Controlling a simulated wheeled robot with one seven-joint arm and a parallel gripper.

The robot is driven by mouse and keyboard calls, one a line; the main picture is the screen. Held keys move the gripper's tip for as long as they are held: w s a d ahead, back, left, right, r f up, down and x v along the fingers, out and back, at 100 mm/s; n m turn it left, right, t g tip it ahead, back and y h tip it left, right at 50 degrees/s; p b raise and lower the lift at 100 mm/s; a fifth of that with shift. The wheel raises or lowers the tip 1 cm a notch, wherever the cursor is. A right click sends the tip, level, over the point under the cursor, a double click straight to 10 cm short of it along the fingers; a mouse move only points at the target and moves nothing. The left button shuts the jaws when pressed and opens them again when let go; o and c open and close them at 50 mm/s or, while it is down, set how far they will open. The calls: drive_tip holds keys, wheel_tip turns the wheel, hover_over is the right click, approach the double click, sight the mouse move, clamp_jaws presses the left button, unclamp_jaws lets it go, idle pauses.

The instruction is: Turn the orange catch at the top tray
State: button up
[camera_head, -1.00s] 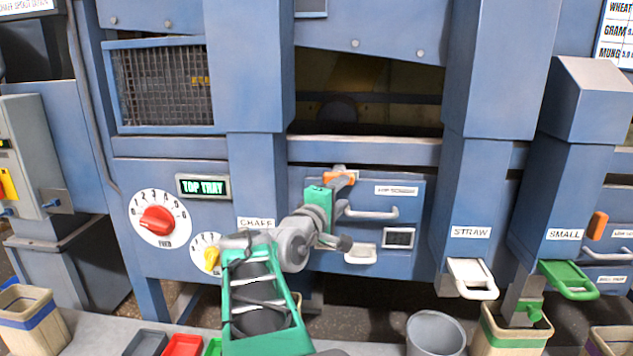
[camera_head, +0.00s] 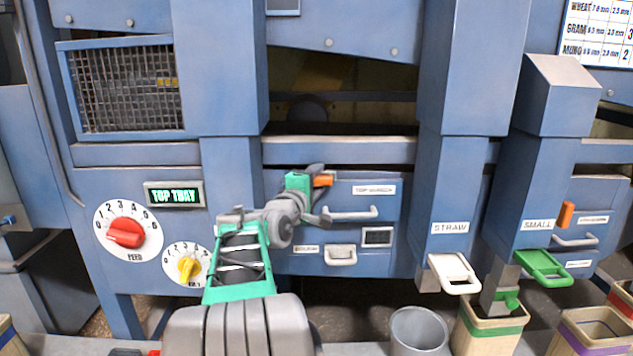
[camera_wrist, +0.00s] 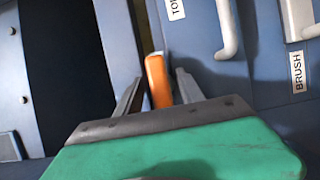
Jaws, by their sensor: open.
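The orange catch (camera_head: 323,180) sits at the upper left of the blue drawer front labelled as the top screen (camera_head: 390,202). In the wrist view the orange catch (camera_wrist: 157,80) stands between the two fingers of my gripper (camera_wrist: 156,88), its near end reaching in toward the palm. My gripper (camera_head: 318,169) is open, with a finger on either side of the catch; I cannot tell whether either touches it. In the head view my gripper hides the catch's left part. A lit display (camera_head: 174,195) reads "TOP TRAY".
A white drawer handle (camera_head: 350,214) is just below the catch. The red feed dial (camera_head: 126,233) and yellow dial (camera_head: 189,269) are at left. The straw chute (camera_head: 450,180) stands to the right. Bins, including a grey one (camera_head: 418,332), stand below.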

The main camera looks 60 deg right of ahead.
clamp_jaws()
drive_tip(key=shift+m, duration=0.3)
idle(0.5)
drive_tip(key=m+y, duration=0.1)
drive_tip(key=m, duration=0.2)
drive_tip(key=shift+r+y+p, duration=0.1)
drive_tip(key=shift+y+p, duration=0.2)
drive_tip(key=shift+p, duration=0.05)
drive_tip(key=m+t+y, duration=0.1)
drive_tip(key=m, duration=0.2)
drive_tip(key=shift+m+y, duration=0.3)
drive_tip(key=shift+y, duration=0.1)
drive_tip(key=m+t+y+b, duration=0.1)
drive_tip(key=m, duration=0.2)
drive_tip(key=shift+s+t, duration=0.1)
drive_tip(key=shift+t, duration=0.2)
drive_tip(key=shift+m+t+y+b, duration=0.65)
drive_tip(key=shift+m+t, duration=0.35)
drive_tip(key=shift+m, duration=0.6)
